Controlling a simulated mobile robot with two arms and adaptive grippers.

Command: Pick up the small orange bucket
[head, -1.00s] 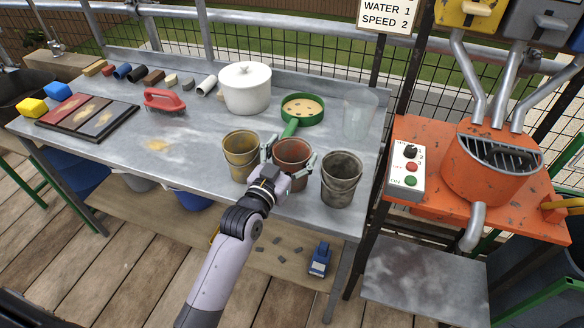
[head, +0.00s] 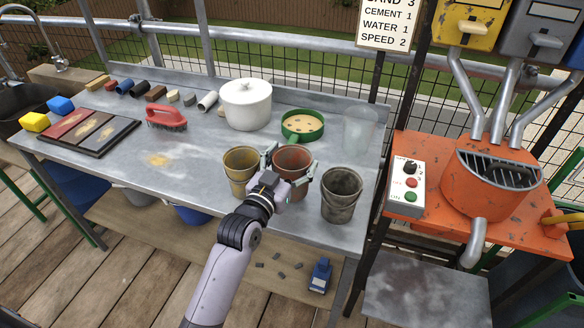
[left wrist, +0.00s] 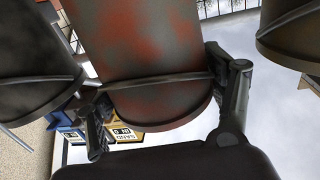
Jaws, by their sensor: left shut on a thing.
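The small orange bucket (head: 291,158), a worn reddish orange, is on the front part of the grey metal table (head: 200,160), between two other buckets. My left gripper (head: 290,168) has its fingers closed around its sides. The bucket looks upright and seems held slightly above the table top; its base is hidden behind the gripper. In the left wrist view the orange bucket (left wrist: 145,50) fills the middle, with one finger of the left gripper (left wrist: 165,100) on each side. My right gripper is not in view.
A yellow bucket (head: 240,168) stands close on the left and a dark grey bucket (head: 341,195) close on the right. Behind are a green sieve (head: 302,136), a white pot (head: 246,104) and a clear container (head: 360,130). An orange mixer (head: 490,185) stands right.

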